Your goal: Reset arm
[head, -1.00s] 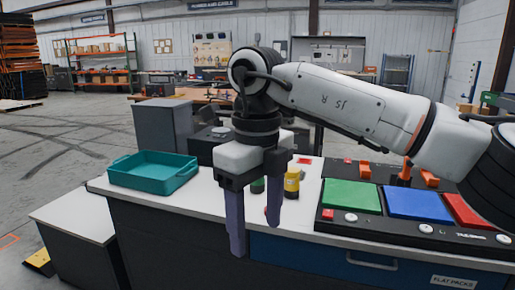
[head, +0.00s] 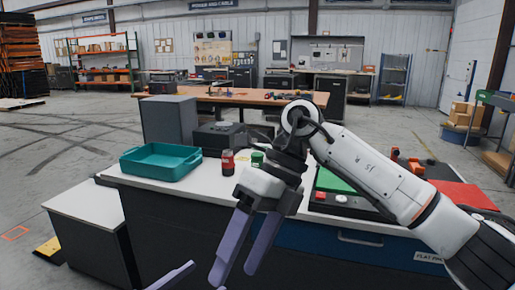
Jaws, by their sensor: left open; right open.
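My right gripper (head: 236,265) comes in from the right and hangs tilted in front of the counter's front edge. Its two purple fingers are apart with nothing between them. A purple finger of my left gripper (head: 172,277) shows at the bottom edge; the rest of that gripper is out of frame. No object is seen in either gripper.
A teal tray (head: 160,174) sits empty on the white counter (head: 195,188). A red-and-black can (head: 228,163) and a green can (head: 257,159) stand behind my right gripper. A panel with a green pad (head: 333,181) and a red pad (head: 464,196) is partly hidden by my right arm.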

